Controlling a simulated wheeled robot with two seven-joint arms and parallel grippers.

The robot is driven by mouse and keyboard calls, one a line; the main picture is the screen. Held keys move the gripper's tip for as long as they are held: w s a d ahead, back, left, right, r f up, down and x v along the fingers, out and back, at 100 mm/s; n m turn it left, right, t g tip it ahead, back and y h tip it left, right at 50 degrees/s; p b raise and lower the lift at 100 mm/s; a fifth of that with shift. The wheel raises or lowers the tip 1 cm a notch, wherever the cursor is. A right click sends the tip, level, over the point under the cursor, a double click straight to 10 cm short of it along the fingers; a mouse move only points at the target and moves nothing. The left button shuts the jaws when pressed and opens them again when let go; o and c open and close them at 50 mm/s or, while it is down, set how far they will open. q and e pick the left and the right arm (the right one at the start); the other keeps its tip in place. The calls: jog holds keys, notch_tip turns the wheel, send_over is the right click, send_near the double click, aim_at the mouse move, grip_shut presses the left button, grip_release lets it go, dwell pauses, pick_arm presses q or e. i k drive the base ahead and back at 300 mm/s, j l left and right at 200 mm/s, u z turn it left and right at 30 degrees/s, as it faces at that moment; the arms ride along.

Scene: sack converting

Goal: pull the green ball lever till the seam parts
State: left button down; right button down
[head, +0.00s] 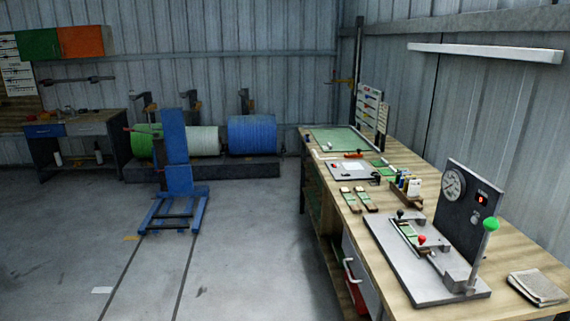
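The green ball lever (491,224) stands on the right end of a grey test rig (418,262), at the near right of the wooden bench. Its grey rod rises from a block on the rig's base, tilted slightly right, with the green ball on top. A light green strip (408,232) lies along the rig between clamps with a black knob and a red knob (422,239). I cannot tell the state of its seam at this size. A dark panel with a round gauge (453,185) and a small red display (481,199) stands behind. Neither of my grippers is in view.
A notebook (537,287) lies right of the rig. Sample strips (357,198), a holder of small bottles (405,187) and a green mat (343,140) are farther along the bench (330,178). A blue lift cart (178,180) stands left on open floor, before rolls (252,134).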

aim_at(490, 223)
jog(key=z, duration=1.25)
